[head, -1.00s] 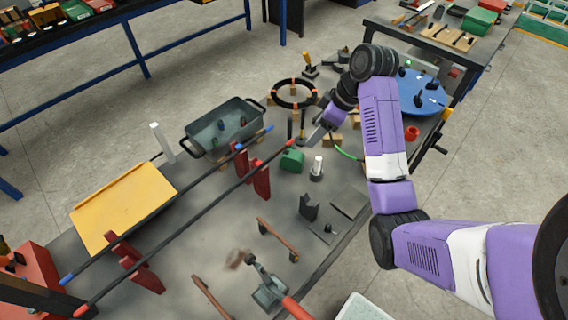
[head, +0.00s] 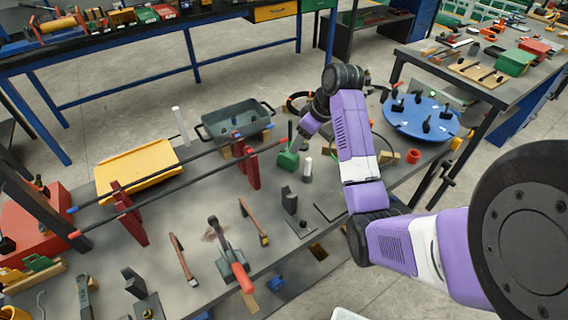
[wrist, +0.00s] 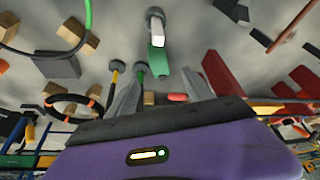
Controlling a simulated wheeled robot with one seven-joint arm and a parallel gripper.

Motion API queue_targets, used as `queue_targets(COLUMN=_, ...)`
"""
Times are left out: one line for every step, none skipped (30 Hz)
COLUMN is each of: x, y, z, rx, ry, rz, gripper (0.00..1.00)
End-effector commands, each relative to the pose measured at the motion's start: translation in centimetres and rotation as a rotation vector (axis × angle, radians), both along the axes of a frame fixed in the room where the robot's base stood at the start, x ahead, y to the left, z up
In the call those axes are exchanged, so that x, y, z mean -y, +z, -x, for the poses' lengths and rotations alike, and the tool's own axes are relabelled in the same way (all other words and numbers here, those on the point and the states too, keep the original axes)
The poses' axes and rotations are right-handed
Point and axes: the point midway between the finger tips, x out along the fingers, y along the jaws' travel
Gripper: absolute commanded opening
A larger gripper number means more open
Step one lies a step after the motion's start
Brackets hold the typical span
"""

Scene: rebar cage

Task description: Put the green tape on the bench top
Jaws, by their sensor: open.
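A green piece (head: 288,160), which I take to be the green tape, is at the middle of the grey bench top (head: 190,222) in the head view. It also shows in the wrist view (wrist: 157,60), beyond and between my fingers. My gripper (head: 297,143) is open and empty, just above and beside the green piece. In the wrist view, the spread fingers of my gripper (wrist: 160,92) point toward it. I cannot tell whether a finger touches it. Its underside is hidden.
A white cylinder on a dark base (head: 308,169) stands close to the green piece. Red supports (head: 251,168) carry two long bars on the left. A grey tub (head: 236,122) and a blue disc (head: 421,116) stand farther back.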

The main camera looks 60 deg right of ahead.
Motion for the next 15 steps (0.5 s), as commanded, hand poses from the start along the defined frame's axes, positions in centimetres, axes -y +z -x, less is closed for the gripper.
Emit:
queue_targets(x=-0.1, y=-0.6, z=-0.2, rx=-0.003, ry=0.002, rz=-0.003, gripper=0.6)
queue_targets(x=-0.1, y=-0.9, z=-0.3, rx=-0.003, ry=0.002, rz=-0.003, gripper=0.6)
queue_targets(x=0.0, y=-1.3, z=-0.5, rx=-0.002, ry=0.002, rz=-0.002, gripper=0.6)
queue_targets(x=0.0, y=-1.5, z=-0.6, rx=-0.002, ry=0.002, rz=-0.002, gripper=0.6)
queue_targets(x=0.0, y=-1.7, z=-0.6, rx=-0.003, ry=0.003, rz=-0.002, gripper=0.6)
queue_targets(x=0.1, y=-2.0, z=-0.8, rx=-0.002, ry=0.003, rz=-0.001, gripper=0.6)
queue_targets(x=0.1, y=-2.3, z=-0.9, rx=-0.003, ry=0.003, rz=-0.002, gripper=0.6)
queue_targets(x=0.1, y=-2.7, z=-1.0, rx=-0.003, ry=0.004, rz=-0.002, gripper=0.6)
queue_targets(x=0.2, y=-3.2, z=-1.2, rx=-0.003, ry=0.003, rz=-0.004, gripper=0.6)
queue_targets(x=0.2, y=-3.7, z=-1.4, rx=-0.003, ry=0.003, rz=-0.004, gripper=0.6)
queue_targets(x=0.3, y=-4.1, z=-1.5, rx=-0.003, ry=0.003, rz=-0.004, gripper=0.6)
queue_targets(x=0.3, y=-4.7, z=-1.8, rx=-0.003, ry=0.003, rz=-0.002, gripper=0.6)
queue_targets(x=0.3, y=-5.1, z=-1.9, rx=-0.003, ry=0.003, rz=-0.004, gripper=0.6)
queue_targets(x=0.4, y=-5.4, z=-2.1, rx=-0.002, ry=0.003, rz=-0.003, gripper=0.6)
queue_targets(x=0.4, y=-5.8, z=-2.2, rx=-0.002, ry=0.003, rz=-0.002, gripper=0.6)
